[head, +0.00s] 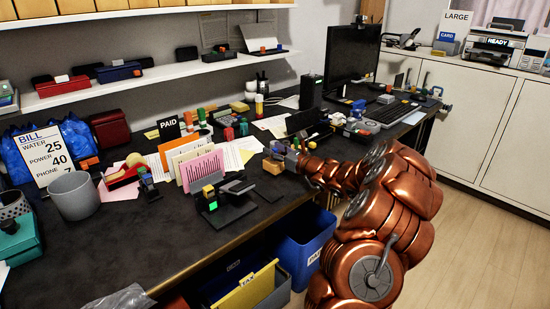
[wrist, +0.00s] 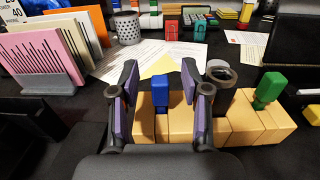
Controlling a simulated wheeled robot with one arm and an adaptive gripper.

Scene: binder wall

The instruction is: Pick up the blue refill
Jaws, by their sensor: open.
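The blue refill (wrist: 160,90) stands upright in a row of light wooden blocks (wrist: 236,122) in the wrist view. My gripper (wrist: 159,75) is open, with one purple-padded finger on each side of the refill. Gaps show between the refill and both fingers, and I see no contact. In the head view my gripper (head: 281,150) is over the desk near its front edge, by the wooden blocks (head: 273,165). I cannot make out the blue refill clearly there.
A green piece (wrist: 268,88) stands in the blocks to the right, and a dark ring-shaped item (wrist: 222,74) is close to the right finger. A pink card (wrist: 38,58) in a sorter stands at the left. Papers (wrist: 150,58) lie flat behind the blocks.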

